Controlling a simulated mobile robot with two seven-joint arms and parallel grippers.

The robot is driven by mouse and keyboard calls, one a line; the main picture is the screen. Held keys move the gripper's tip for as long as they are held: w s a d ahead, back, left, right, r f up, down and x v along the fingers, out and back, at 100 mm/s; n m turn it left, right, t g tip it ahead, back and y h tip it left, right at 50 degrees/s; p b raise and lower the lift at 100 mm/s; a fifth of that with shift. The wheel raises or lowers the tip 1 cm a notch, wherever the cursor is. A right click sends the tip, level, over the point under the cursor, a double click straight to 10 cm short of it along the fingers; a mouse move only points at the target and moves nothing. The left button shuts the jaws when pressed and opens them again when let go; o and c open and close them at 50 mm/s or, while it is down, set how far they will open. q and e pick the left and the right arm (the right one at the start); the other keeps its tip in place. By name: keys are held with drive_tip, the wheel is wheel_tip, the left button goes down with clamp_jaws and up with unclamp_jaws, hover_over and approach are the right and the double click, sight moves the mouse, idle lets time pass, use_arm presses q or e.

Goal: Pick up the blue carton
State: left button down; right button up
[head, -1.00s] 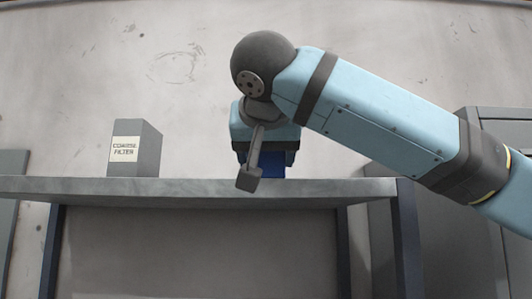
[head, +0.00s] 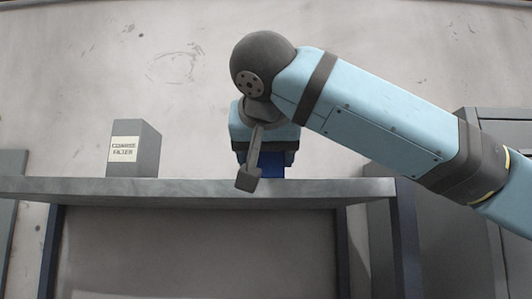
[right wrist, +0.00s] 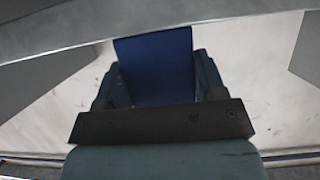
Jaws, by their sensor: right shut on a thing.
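The blue carton (head: 272,171) shows in the head view as a small dark blue patch under my right gripper, just above the front edge of the grey shelf. My right gripper (head: 264,157) points down over the shelf and is shut on the carton. In the right wrist view the carton (right wrist: 157,65) stands between the two fingers of the gripper (right wrist: 158,82). Most of the carton is hidden in the head view by the gripper and a dark bracket on my wrist. I cannot tell whether its base touches the shelf. My left gripper is not in view.
A grey box labelled "COARSE FILTER" (head: 135,149) stands on the shelf (head: 200,188) to the left, apart from my gripper. The shelf top between them is clear. A pale wall is behind, and a grey cabinet (head: 500,124) stands at the right.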

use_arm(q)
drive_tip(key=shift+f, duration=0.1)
use_arm(e)
drive_tip(key=shift+r, duration=0.1)
